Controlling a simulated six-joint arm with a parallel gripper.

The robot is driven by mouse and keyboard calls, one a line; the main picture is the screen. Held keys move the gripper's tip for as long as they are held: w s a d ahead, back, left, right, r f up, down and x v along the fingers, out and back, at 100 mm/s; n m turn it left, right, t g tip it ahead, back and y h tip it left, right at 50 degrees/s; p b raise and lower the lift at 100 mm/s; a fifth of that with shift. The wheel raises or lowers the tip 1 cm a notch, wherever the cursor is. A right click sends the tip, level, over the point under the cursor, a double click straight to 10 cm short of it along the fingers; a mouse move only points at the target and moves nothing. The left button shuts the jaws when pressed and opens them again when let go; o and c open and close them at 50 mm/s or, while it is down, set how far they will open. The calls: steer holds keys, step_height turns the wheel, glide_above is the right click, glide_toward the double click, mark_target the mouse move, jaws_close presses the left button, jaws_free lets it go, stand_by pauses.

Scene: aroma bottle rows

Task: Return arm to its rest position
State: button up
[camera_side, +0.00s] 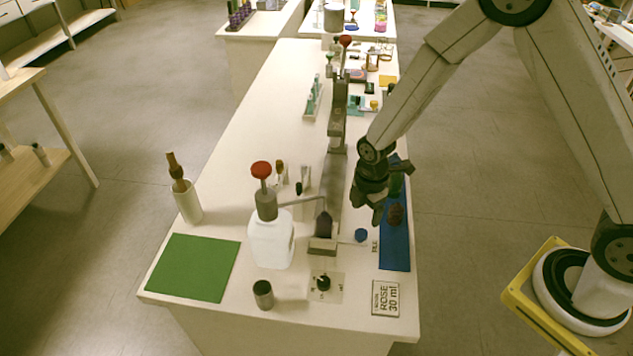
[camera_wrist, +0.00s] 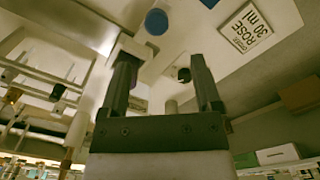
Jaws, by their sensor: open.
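My gripper (camera_side: 368,208) hangs over the bench, left of the blue mat's long strip, with its fingers apart and nothing between them. In the wrist view my gripper (camera_wrist: 160,68) shows two separated dark fingers with open space between. The blue mat (camera_side: 394,255) lies along the bench's right edge. A dark brown round item (camera_side: 396,215) stands on it, beside the gripper in the picture. A dark green item behind the gripper is partly hidden. A dark bottle (camera_side: 324,226) sits at the metal stand in front of the gripper.
A white jug with a red-topped pump (camera_side: 270,241), a green mat (camera_side: 196,267), a metal cup (camera_side: 263,294), a black knob (camera_side: 323,283), a blue cap (camera_side: 361,235) and a ROSE 30 ml card (camera_side: 386,298) occupy the front. Tall stands line the bench behind.

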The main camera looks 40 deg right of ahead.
steer(key=s+d+r+m+t, duration=0.1)
steer(key=s+d+r+m, duration=0.1)
steer(key=s+r+m, duration=0.3)
steer(key=s+d+r+m+t, duration=0.1)
steer(key=s+d+r+m, duration=0.2)
steer(key=r+m, duration=0.6)
steer(key=s+m, duration=0.2)
steer(key=m, duration=0.1)
steer(key=shift+s+m+t, duration=0.3)
steer(key=shift+s, duration=0.05)
